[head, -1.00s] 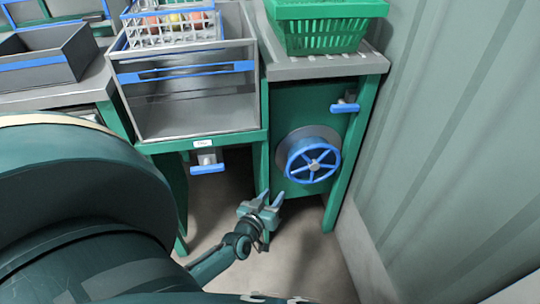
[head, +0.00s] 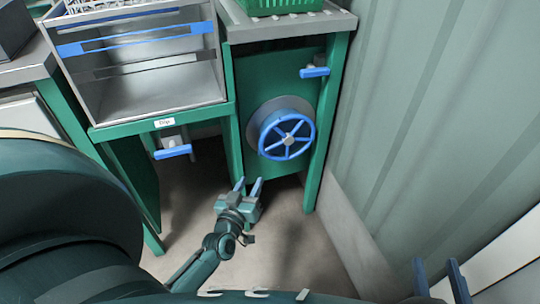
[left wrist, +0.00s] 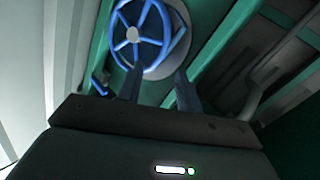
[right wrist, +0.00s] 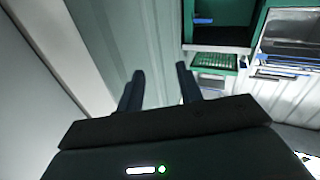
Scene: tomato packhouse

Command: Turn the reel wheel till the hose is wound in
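The blue spoked reel wheel (head: 288,139) stands upright on the green panel, in front of a grey round drum (head: 257,117). It also shows at the top of the left wrist view (left wrist: 133,35). My left gripper (head: 248,184) is open and empty, below and a little left of the wheel and apart from it. Its two fingers (left wrist: 158,82) are spread in the left wrist view, pointing toward the wheel. My right gripper (head: 440,268) is open and empty at the lower right, far from the wheel, and its spread fingers show in the right wrist view (right wrist: 158,80). No hose is visible.
A blue-handled lever (head: 314,72) sits above the wheel, and another (head: 173,152) hangs under the grey bin (head: 150,88). Green legs (head: 325,130) flank the panel. A corrugated wall (head: 430,130) closes the right side. The floor (head: 290,225) before the wheel is clear.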

